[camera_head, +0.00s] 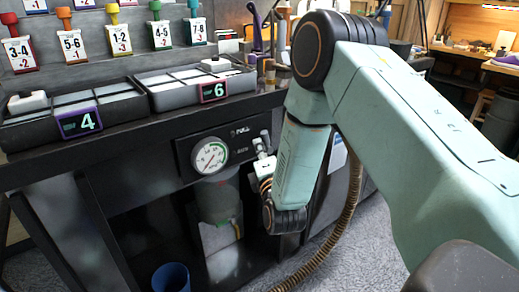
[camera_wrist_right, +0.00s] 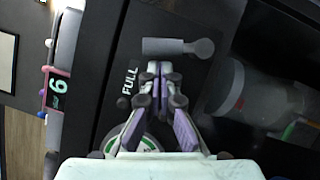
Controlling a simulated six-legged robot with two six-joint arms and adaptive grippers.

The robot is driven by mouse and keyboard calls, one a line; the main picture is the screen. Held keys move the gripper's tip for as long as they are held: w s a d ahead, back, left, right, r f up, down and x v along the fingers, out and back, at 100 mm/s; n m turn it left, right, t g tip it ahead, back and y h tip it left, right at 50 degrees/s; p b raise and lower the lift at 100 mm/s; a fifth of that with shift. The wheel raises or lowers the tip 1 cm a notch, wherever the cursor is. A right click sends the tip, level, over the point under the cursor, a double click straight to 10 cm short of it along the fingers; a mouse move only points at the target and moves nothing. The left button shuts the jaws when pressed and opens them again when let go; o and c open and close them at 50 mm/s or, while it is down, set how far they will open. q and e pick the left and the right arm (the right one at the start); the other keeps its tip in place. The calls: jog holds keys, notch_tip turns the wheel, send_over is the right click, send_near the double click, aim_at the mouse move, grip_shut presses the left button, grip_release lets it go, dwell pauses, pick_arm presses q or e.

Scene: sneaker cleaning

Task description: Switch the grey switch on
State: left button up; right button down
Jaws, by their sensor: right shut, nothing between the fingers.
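The grey switch (camera_wrist_right: 176,46) is a light grey lever with a rounded end, on a dark panel by the word FULL. In the wrist view it lies just beyond my right fingertips (camera_wrist_right: 160,70). Its rounded end is at the right of that picture, which is the lower side of the panel. In the head view the switch (camera_head: 258,142) shows small, right of the gauge, partly hidden by my gripper. My right gripper (camera_head: 262,156) is shut and empty, its fingertips close to the switch; contact cannot be told. My left gripper is not in view.
A round gauge (camera_head: 210,156) sits left of the switch on the panel, with a grey canister (camera_head: 218,198) below. Trays numbered 4 (camera_head: 80,122) and 6 (camera_head: 213,92) stand on the counter above. A hose (camera_head: 350,200) hangs at the right. A blue bin (camera_head: 171,277) stands below.

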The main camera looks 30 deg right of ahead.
dwell(0.3)
jog(key=shift+d+r+m+p, duration=0.2)
jog(key=shift+m+p, duration=0.2)
jog(key=shift+p, duration=0.25)
jog(key=shift+d+r+m+g+p, duration=0.2)
jog(key=shift+r+m+g+p, duration=0.3)
jog(key=shift+p, duration=0.65)
jog(key=shift+w+d+r+m+g+y+p, duration=0.1)
jog(key=shift+d+r+m+g+y+p, duration=0.2)
jog(key=shift+d+m+p, duration=1.05)
jog(key=shift+a+r+m+g+y+p, duration=0.1)
jog(key=shift+m+g+y+p, duration=0.35)
jog(key=shift+p, duration=1.95)
jog(key=shift+w+d+r+m+g+y+p, duration=0.15)
jog(key=shift+d+m+g+p, duration=0.4)
jog(key=shift+m+p, duration=1.05)
jog(key=shift+s+d+n+p, duration=0.1)
jog(key=shift+d+n+p, duration=0.05)
jog(key=shift+n+p, duration=0.15)
jog(key=shift+r, duration=0.1)
